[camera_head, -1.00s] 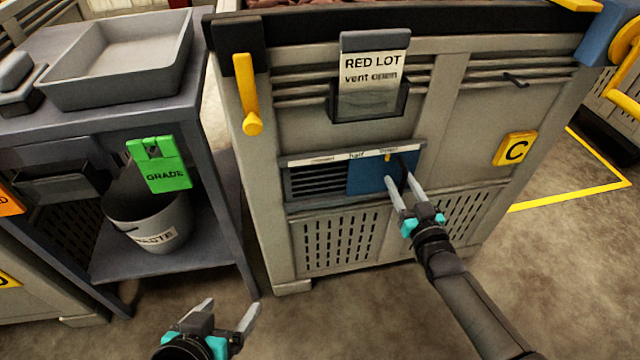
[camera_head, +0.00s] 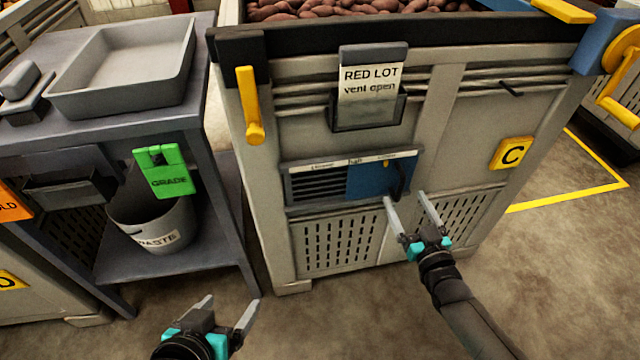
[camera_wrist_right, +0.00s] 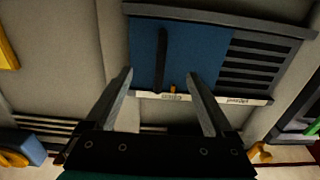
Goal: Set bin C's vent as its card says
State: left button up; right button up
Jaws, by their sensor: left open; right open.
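Bin C (camera_head: 462,120) carries a card (camera_head: 368,88) reading "RED LOT vent open". Below it is the vent (camera_head: 318,187), with dark slats showing at left and a blue slide plate (camera_head: 368,180) covering the right part. A black upright handle (camera_head: 399,180) stands on the plate's right side. The label strip reads "half" in the middle; its end words are blurred. My right gripper (camera_head: 406,200) is open and empty, just below and in front of the handle. In the right wrist view the handle (camera_wrist_right: 160,60) lies beyond and between the fingertips. My left gripper (camera_head: 232,305) is open, low over the floor.
A grey bench (camera_head: 110,130) at left bears a tray (camera_head: 125,70); a waste bucket (camera_head: 150,220) sits on its shelf. A green GRADE tag (camera_head: 166,175) hangs there. A yellow lever (camera_head: 249,105) is on the bin's left.

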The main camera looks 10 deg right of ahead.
pick_arm(q)
notch_tip(320, 180, up, 6)
jog(key=p, duration=0.5)
jog(key=shift+f, duration=0.1)
pick_arm(e)
jog(key=s, duration=1.8)
jog(key=shift+s+d, duration=0.3)
pick_arm(q)
jog(key=shift+f, duration=0.1)
